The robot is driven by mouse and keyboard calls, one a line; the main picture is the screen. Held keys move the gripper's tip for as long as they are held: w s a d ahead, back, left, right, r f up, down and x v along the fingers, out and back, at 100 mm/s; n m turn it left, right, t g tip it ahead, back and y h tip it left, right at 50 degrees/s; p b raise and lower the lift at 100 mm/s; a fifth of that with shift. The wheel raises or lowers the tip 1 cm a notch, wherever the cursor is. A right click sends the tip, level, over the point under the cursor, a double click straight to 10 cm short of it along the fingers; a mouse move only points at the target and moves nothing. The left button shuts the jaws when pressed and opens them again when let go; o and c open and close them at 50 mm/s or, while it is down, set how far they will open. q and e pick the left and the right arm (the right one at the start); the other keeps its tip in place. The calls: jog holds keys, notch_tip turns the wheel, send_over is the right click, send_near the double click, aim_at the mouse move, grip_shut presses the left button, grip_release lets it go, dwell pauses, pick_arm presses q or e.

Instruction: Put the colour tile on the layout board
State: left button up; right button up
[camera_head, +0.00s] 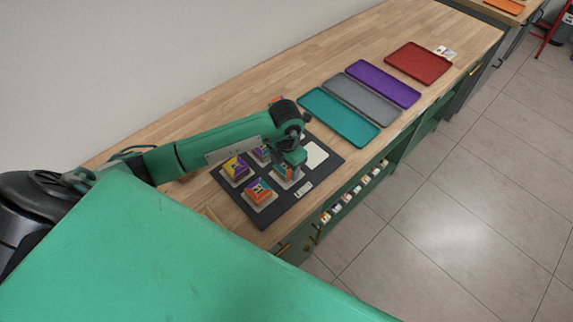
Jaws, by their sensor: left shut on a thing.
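The layout board (322,171) is a dark flat board on the wooden counter, with pale square places on it. Colourful tiles stand on several of its places: a purple and yellow one (236,168) at the left and an orange one (258,191) at the front. One pale place (315,153) at the right is bare. My left gripper (288,173) points down over the board, shut on a colour tile (282,172) that is mostly hidden by it. I cannot tell whether that tile touches the board. My right gripper is not in view.
Teal (338,117), grey (362,100), purple (383,83) and red (418,63) trays lie farther along the counter. An open shelf below the edge holds several small items (352,194).

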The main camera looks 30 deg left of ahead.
pick_arm(q)
jog(key=shift+f, duration=0.35)
jog(key=shift+f+b, duration=0.25)
jog(key=shift+b, duration=0.05)
jog(key=o, duration=1)
jog(key=shift+r, duration=0.15)
